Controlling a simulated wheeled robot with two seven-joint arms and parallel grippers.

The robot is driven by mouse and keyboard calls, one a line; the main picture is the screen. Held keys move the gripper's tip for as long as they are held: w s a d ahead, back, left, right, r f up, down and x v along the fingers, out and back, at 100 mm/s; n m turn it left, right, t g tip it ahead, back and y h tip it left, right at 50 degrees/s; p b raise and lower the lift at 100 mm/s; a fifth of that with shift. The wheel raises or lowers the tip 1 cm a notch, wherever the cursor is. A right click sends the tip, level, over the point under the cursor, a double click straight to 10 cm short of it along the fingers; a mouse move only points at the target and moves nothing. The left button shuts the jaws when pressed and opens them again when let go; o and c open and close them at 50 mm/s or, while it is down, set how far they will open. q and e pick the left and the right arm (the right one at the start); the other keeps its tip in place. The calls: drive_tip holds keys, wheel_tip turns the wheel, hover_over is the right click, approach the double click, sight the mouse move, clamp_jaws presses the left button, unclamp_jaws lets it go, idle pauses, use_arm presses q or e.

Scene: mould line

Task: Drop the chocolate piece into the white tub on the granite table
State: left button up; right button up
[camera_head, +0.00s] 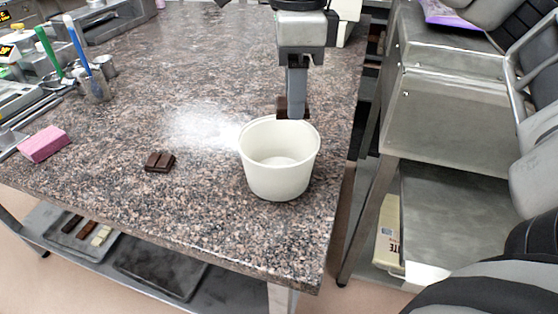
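The white tub (280,178) stands upright on the granite table (215,215), near its right edge; the part of its inside that shows is empty. My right gripper (295,104) points down at the tub's far rim. It is shut on a dark brown chocolate piece (282,106), which shows on both sides of the near finger. The piece appears at or just above the far rim; I cannot tell if it is over the opening. A second chocolate piece (160,162) lies on the table left of the tub. My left gripper is not in view.
A pink block (43,144) lies at the table's left edge. A metal cup (95,88) with green and blue tools stands at the back left. A steel cabinet (455,100) stands right of the table across a gap. The table's middle is mostly clear.

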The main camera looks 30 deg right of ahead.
drive_tip(key=o, duration=0.3)
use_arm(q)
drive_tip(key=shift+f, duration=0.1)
use_arm(e)
drive_tip(key=shift+r, duration=0.2)
use_arm(q)
drive_tip(key=p, duration=0.2)
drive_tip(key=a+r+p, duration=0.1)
drive_tip(key=p, duration=0.1)
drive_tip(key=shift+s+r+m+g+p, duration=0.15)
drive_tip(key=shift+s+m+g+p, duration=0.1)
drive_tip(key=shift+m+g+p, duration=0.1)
use_arm(e)
wheel_tip(320, 180, up, 16)
drive_tip(key=shift+f, duration=0.2)
